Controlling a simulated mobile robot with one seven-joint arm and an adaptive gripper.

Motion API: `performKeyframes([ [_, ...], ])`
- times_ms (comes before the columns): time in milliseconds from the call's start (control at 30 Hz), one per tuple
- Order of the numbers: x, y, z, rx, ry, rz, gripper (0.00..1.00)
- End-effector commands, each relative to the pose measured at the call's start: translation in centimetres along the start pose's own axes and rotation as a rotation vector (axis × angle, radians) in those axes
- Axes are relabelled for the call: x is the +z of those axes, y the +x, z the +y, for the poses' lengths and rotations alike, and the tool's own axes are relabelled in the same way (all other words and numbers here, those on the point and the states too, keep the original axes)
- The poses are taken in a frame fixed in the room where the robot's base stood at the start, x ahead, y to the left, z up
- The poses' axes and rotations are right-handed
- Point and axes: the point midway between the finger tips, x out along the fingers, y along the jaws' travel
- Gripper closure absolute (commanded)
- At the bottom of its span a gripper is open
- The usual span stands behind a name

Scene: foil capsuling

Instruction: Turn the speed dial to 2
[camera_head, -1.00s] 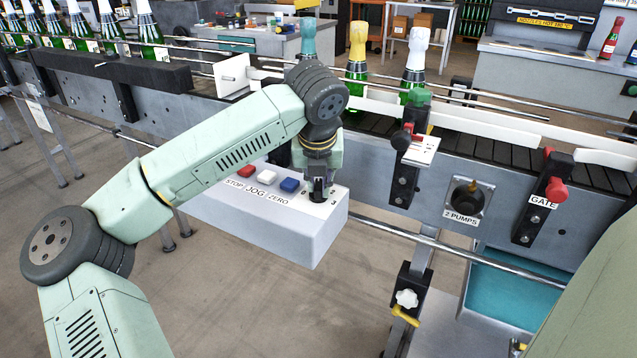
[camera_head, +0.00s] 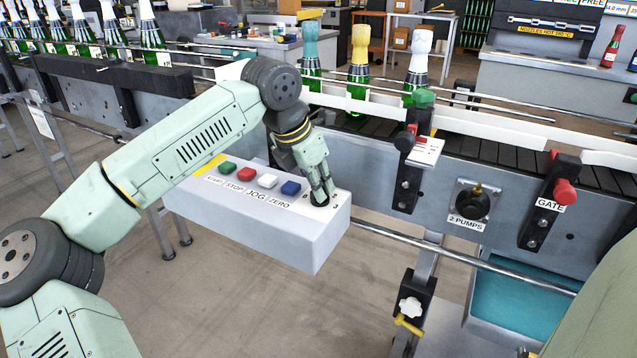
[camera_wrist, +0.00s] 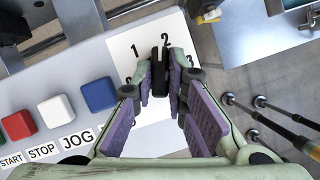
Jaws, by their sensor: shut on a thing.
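The speed dial (camera_wrist: 159,76) is a black bar-shaped knob on a white plate marked 0, 1, 2 and 3. In the wrist view its far end points close to the 2. My gripper (camera_wrist: 161,72) is shut on it, with one finger on each side. In the head view my gripper (camera_head: 321,194) leans down onto the dial (camera_head: 320,201) at the right end of the grey control box (camera_head: 260,225). There the fingers hide much of the dial and some of the numbers.
Green, red, white and blue buttons (camera_head: 290,188), labelled START, STOP, JOG and ZERO, sit left of the dial. Behind is the conveyor with foil-topped bottles (camera_head: 359,62). A pump knob (camera_head: 472,202) and red gate handle (camera_head: 565,191) are to the right.

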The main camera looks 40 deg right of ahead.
Motion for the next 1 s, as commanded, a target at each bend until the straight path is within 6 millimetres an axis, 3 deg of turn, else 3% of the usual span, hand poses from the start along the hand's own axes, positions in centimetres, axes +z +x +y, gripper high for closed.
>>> performKeyframes([
  [400,0.02,-0.04,0.13,-0.060,0.147,0.001,1.00],
  [900,-0.01,0.01,0.12,-0.065,0.160,0.002,1.00],
  [933,-0.01,0.01,0.12,-0.065,0.160,0.002,0.85],
  [1000,-0.01,0.01,0.12,-0.065,0.160,0.002,0.80],
])
